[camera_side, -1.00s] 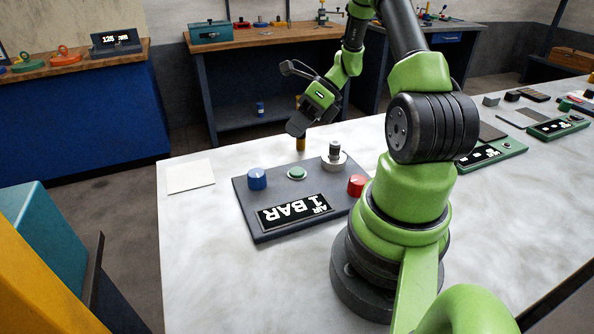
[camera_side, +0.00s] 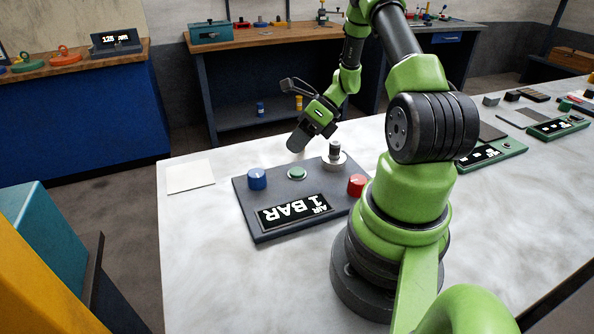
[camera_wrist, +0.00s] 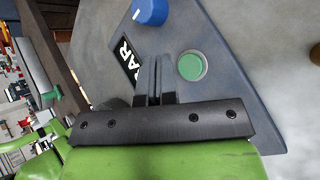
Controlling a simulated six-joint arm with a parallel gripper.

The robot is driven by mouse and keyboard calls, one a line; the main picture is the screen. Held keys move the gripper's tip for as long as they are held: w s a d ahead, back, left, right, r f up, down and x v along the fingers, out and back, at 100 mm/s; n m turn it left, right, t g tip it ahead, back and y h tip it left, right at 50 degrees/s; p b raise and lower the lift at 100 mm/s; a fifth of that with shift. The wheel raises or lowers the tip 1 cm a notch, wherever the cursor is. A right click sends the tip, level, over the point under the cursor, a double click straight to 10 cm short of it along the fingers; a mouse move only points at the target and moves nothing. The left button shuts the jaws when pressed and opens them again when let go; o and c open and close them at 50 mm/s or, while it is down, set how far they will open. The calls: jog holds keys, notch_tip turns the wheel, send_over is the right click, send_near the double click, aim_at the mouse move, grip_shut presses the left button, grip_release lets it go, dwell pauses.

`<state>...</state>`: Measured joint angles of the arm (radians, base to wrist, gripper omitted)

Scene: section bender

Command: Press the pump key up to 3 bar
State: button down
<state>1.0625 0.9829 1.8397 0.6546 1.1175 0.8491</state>
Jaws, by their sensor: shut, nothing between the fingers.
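The grey control panel (camera_side: 270,213) lies on the white bench, and its display (camera_side: 294,212) reads "AIR 1 BAR". A round green key (camera_side: 297,173) sits in the panel's top face; it also shows in the wrist view (camera_wrist: 191,66). My gripper (camera_side: 296,146) is shut and empty. It is above the panel's far edge, close to the green key and apart from it. In the wrist view the closed fingers (camera_wrist: 155,80) point onto the panel, just left of the green key.
A blue knob (camera_side: 257,179), a red knob (camera_side: 357,185) and a metal post on a round base (camera_side: 334,156) stand on the panel around the key. A white square sheet (camera_side: 190,176) lies to the left. The bench front left is clear.

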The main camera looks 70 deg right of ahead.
aim_at(297, 169)
jog(key=shift+f, duration=1.55)
dwell(0.9)
jog(key=shift+f, duration=0.45)
jog(key=shift+f, duration=0.4)
dwell(0.4)
jog(key=shift+r, duration=0.9)
jog(key=shift+r, duration=0.1)
jog(key=shift+r, duration=2.4)
dwell(0.7)
